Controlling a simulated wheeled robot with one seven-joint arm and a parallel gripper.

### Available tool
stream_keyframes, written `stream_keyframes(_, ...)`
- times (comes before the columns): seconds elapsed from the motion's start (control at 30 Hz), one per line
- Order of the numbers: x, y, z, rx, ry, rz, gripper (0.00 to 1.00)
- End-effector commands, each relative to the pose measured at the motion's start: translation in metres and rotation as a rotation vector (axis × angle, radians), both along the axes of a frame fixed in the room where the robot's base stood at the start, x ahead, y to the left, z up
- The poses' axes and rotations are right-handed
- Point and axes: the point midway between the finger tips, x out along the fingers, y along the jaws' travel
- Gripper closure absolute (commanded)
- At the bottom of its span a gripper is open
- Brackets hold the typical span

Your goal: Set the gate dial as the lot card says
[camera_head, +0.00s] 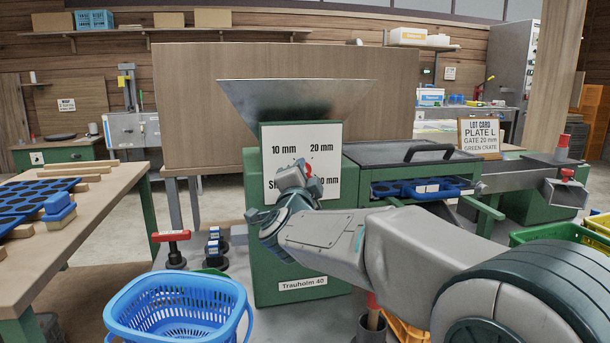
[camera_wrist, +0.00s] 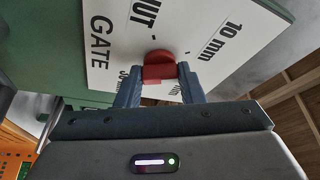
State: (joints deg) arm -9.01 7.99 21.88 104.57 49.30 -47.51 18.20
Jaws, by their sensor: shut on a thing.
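The gate dial's white plate (camera_head: 279,151) is on the front of the green machine under the metal hopper. It reads 10 mm at upper left and 20 mm at upper right; the lower labels are partly hidden by my arm. In the wrist view the plate (camera_wrist: 99,58) shows GATE, part of SHUT and 10 mm. My gripper (camera_wrist: 160,76) is shut on the red dial knob (camera_wrist: 158,62), one finger on each side. I cannot tell which mark the knob points to. The lot card (camera_head: 482,148) reads PLATE L, GATE 20 mm, GREEN CRATE.
A blue basket (camera_head: 178,308) stands on the floor at front left. A workbench (camera_head: 95,225) with blue perforated plates is at left. A red-handled tool (camera_head: 171,237) stands beside the machine. A green crate (camera_head: 560,233) is at right, beyond my arm.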

Motion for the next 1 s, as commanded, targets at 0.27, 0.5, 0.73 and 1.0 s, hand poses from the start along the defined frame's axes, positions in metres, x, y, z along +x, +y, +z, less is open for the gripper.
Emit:
stream_keyframes(0.27,-0.0005,0.0015,0.004,0.251,0.075,0.001,0.88)
stream_keyframes(0.5,-0.0003,0.0014,0.0062,0.471,0.139,0.001,0.88)
stream_keyframes(0.73,-0.0003,0.0009,0.0075,0.679,0.198,0.0,0.88)
stream_keyframes(1.0,0.0,0.0002,0.008,0.892,0.26,0.0,0.88)
